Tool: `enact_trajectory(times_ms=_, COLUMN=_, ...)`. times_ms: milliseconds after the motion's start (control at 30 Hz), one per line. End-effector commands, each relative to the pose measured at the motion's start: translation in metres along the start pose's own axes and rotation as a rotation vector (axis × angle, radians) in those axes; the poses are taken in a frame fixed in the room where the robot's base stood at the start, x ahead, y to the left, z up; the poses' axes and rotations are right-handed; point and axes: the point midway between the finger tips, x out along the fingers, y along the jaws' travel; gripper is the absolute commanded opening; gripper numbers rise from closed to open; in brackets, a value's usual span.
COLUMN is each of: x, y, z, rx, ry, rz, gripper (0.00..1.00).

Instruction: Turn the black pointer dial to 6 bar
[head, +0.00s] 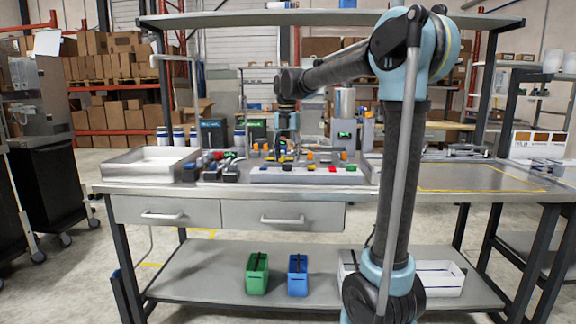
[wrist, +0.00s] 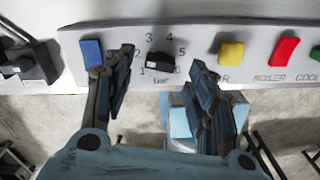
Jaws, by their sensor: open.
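The black pointer dial (wrist: 160,65) is on the light grey panel (wrist: 205,38) in the wrist view. Printed numbers 1 to 6 run around it, with "bar" below. Which number its pointer faces is too small to tell. My gripper (wrist: 162,58) is open, with one dark finger on each side of the dial. Some gap shows between the dial and each finger; whether the fingertips reach its depth I cannot tell. In the head view my gripper (head: 286,136) hangs over the panel (head: 310,177), and the dial cannot be made out there.
A blue button (wrist: 92,52) is beside the left finger. Yellow (wrist: 231,54) and red (wrist: 284,50) buttons are to the right. A black fitting (wrist: 32,62) is at the far left. In the head view, a grey tray (head: 150,163) stands on the bench's left.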

Motion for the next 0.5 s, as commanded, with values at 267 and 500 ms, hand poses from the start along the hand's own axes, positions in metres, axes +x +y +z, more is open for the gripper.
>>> enact_trajectory(times_ms=267, x=0.03, y=0.0, z=0.0, rx=0.0, ry=0.0, rz=0.0, gripper=0.52)
enact_trajectory(times_ms=500, x=0.035, y=0.0, z=0.0, rx=0.0, ry=0.0, rz=0.0, gripper=0.52)
